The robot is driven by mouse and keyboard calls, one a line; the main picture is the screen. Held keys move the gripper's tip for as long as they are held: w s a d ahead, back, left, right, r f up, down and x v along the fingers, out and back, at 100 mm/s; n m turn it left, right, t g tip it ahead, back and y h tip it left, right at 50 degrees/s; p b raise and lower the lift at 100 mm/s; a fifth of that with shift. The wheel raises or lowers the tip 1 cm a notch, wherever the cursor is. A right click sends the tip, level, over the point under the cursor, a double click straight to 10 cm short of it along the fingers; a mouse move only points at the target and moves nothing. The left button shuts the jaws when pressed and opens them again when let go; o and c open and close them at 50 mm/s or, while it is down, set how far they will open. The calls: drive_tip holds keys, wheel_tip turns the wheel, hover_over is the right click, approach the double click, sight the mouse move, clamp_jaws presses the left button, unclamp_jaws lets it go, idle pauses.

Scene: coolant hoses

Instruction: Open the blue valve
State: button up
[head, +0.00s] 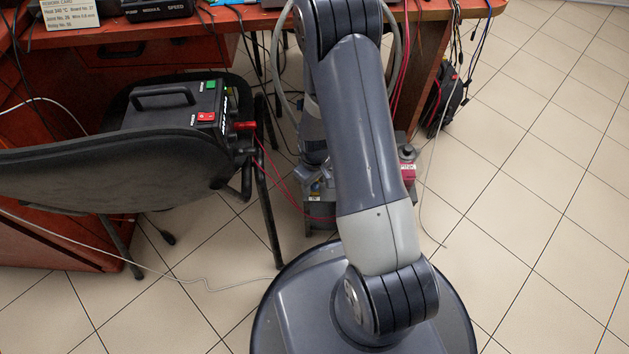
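I see no blue valve and no coolant hoses that I can make out in the head view.
A wooden desk (440,55) runs along the top, with cables hanging from it. A dark chair (90,165) at the left holds a black box with a handle (185,115). A machine with a red part (408,170) stands behind my arm. Tiled floor (540,200) is clear at right.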

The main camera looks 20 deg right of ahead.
sight(314, 185)
wheel_tip(314, 185, up, 11)
drive_tip(key=p, duration=0.4)
drive_tip(key=shift+f, duration=0.1)
wheel_tip(314, 185, down, 11)
drive_tip(key=b, duration=0.4)
idle(0.5)
